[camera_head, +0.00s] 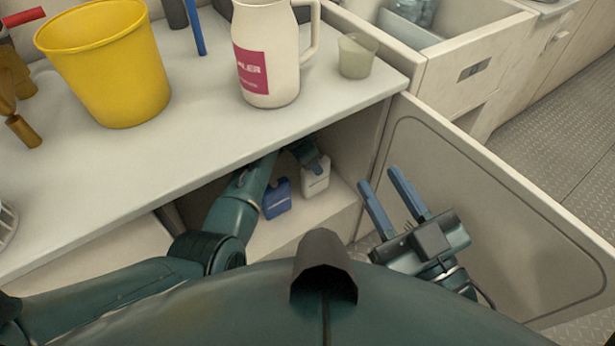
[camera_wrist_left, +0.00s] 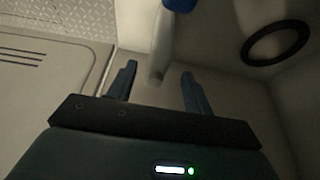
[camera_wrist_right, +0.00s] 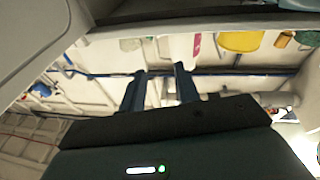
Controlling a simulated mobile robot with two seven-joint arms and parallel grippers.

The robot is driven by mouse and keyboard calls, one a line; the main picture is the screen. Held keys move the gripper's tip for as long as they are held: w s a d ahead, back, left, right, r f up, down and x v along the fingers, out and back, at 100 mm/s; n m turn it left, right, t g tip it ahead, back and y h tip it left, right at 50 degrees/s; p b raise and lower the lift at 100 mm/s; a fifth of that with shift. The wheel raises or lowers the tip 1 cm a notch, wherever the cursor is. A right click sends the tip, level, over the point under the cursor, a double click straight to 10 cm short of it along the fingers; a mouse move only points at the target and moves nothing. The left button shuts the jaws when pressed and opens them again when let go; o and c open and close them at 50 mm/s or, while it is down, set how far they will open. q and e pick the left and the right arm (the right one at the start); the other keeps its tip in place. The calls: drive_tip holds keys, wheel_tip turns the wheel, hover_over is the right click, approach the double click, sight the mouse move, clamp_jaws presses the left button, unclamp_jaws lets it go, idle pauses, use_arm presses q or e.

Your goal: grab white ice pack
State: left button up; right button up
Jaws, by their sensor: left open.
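The white ice pack (camera_head: 316,178) stands on the floor of the open cupboard under the counter, just right of a blue ice pack (camera_head: 277,199). My left arm reaches into the cupboard, and its gripper (camera_head: 309,152) is at the top of the white pack, partly hidden by the counter edge. In the left wrist view the open fingers (camera_wrist_left: 160,86) point toward a narrow white shape (camera_wrist_left: 160,48), likely the white pack, just beyond and between the tips. A blue piece (camera_wrist_left: 181,5) shows at the top edge. My right gripper (camera_head: 391,200) is open and empty beside the cupboard door.
The cupboard door (camera_head: 500,215) hangs open on the right. On the counter (camera_head: 200,150) stand a yellow bucket (camera_head: 108,68), a white jug (camera_head: 266,60) and a small cup (camera_head: 357,56). A dark ring (camera_wrist_left: 276,43) shows in the left wrist view. Floor (camera_head: 570,120) is free at right.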

sight(316, 177)
use_arm(q)
drive_tip(key=shift+b+x, duration=0.65)
drive_tip(key=shift+x, duration=0.45)
drive_tip(key=b+x, duration=0.4)
drive_tip(key=shift+s+d+f, duration=0.1)
drive_tip(key=shift+d+f, duration=0.1)
drive_tip(key=shift+f, duration=0.1)
drive_tip(key=shift+d+f, duration=0.1)
clamp_jaws()
use_arm(e)
drive_tip(key=shift+w+d+r+n+t+y, duration=0.1)
drive_tip(key=shift+w+r+n+t+y, duration=0.15)
drive_tip(key=shift+r+n+y, duration=0.5)
drive_tip(key=shift+w+d+r+n+t+y, duration=0.1)
drive_tip(key=shift+r+n+t+y, duration=0.25)
drive_tip(key=shift+r+n+y, duration=0.4)
drive_tip(key=shift+w+r+n+t+y, duration=0.25)
drive_tip(key=shift+r+n+y, duration=0.25)
drive_tip(key=shift+r+y, duration=0.5)
